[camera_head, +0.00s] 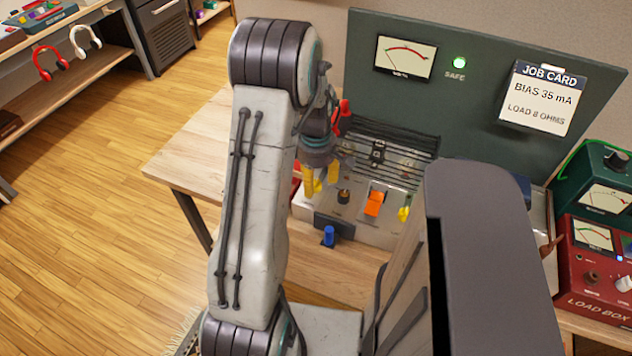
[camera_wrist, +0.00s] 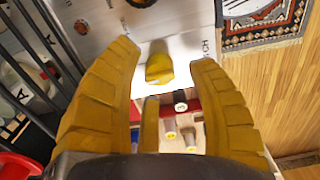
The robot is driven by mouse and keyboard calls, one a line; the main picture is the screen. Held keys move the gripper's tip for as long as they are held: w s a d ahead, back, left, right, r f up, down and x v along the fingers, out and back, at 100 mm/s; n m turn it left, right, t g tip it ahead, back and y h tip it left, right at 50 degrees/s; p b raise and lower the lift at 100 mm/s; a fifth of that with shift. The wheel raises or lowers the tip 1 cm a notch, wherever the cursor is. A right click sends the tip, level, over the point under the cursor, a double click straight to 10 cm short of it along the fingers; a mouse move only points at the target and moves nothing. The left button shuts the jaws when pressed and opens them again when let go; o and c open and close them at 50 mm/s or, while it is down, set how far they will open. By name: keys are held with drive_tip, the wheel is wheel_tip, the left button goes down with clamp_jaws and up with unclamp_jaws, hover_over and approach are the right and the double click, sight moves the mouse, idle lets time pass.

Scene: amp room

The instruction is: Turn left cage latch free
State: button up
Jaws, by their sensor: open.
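The left cage latch (camera_wrist: 159,68) is a small yellow piece on the pale amp panel in the wrist view. My gripper (camera_wrist: 165,56) is open, with its yellow ribbed fingers on either side of the latch and gaps showing on both sides. In the head view my gripper (camera_head: 318,185) points down at the left end of the amp chassis, and I cannot make out the left latch there. A second yellow latch (camera_head: 404,213) shows at the chassis's right. The cage's black bars (camera_head: 385,150) run behind; they also show in the wrist view (camera_wrist: 38,45).
An orange switch (camera_head: 374,203), a black knob (camera_head: 343,196) and a blue knob (camera_head: 328,236) are near my gripper. A job card (camera_head: 543,98) hangs on the back panel. A red load box (camera_head: 590,285) stands at right. Open floor lies left.

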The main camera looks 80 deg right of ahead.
drive_tip(key=shift+f, duration=0.65)
drive_tip(key=shift+c, duration=0.4)
clamp_jaws()
